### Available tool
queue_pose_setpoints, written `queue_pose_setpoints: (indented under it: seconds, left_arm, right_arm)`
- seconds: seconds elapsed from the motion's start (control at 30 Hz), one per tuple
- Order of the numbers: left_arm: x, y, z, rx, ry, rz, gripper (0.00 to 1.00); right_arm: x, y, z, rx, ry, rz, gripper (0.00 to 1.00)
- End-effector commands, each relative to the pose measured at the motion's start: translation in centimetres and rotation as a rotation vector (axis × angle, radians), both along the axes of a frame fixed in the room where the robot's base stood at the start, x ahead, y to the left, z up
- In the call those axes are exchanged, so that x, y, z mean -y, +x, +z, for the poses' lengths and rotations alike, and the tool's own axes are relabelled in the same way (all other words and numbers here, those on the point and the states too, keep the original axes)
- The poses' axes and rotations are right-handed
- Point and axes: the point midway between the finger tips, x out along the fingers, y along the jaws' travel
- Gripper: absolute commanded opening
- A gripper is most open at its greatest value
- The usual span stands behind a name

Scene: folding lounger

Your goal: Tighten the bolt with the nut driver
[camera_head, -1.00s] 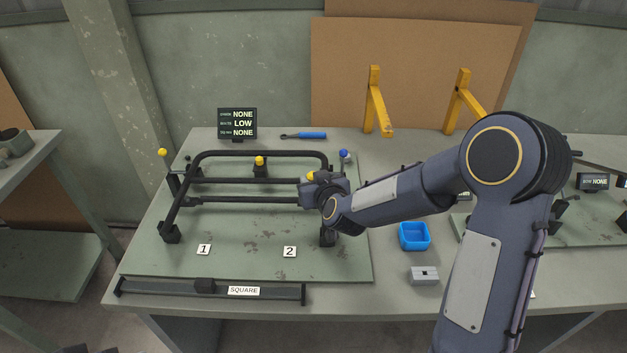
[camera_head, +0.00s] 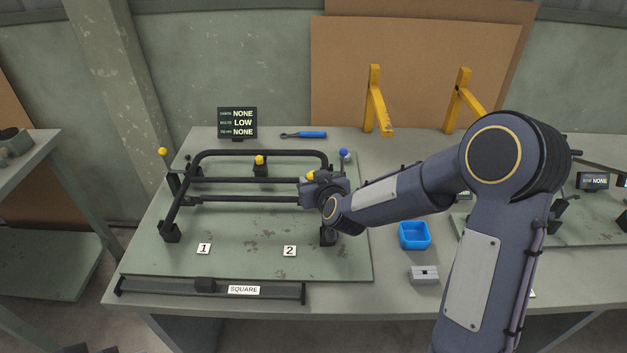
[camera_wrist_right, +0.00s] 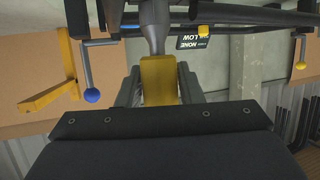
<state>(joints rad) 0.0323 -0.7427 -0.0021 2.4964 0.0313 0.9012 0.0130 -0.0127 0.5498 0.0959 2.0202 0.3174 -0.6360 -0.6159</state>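My right gripper (camera_head: 313,184) is at the right end of the black tubular lounger frame (camera_head: 235,154). In the right wrist view the gripper (camera_wrist_right: 158,88) is shut on the yellow handle of the nut driver (camera_wrist_right: 160,76). The driver's grey metal shaft (camera_wrist_right: 152,36) runs from the handle to the black frame bars at the top of that view. The yellow handle (camera_head: 311,174) also shows a little in the head view. The bolt is hidden at the driver's tip, so I cannot tell whether the driver sits on it. My left gripper is not in view.
A display (camera_head: 237,123) behind the frame reads NONE, LOW, NONE. A blue-handled tool (camera_head: 312,134) lies at the back. Clamps with yellow knobs and one blue knob (camera_head: 343,152) surround the frame. A blue bin (camera_head: 414,236) and grey block (camera_head: 424,275) stand right of the fixture.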

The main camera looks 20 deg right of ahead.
Motion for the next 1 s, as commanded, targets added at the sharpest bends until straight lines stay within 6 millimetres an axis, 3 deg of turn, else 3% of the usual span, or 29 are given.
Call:
queue_pose_setpoints:
  seconds: [0.03,0.13,0.47,0.8,1.0]
  left_arm:
    - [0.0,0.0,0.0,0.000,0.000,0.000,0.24]
    - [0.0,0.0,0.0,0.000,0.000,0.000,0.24]
    - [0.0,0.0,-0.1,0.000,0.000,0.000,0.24]
    - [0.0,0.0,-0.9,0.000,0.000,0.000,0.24]
    - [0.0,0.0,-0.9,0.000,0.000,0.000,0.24]
  right_arm:
    - [0.0,0.0,0.0,0.001,0.000,0.000,0.40]
    - [0.0,0.0,0.0,0.001,0.000,0.000,0.54]
    - [0.0,-0.3,0.1,0.000,0.000,0.000,0.54]
    - [0.3,-5.2,2.2,0.003,0.000,0.000,0.54]
    - [0.4,-7.0,2.9,0.001,0.000,0.000,0.54]
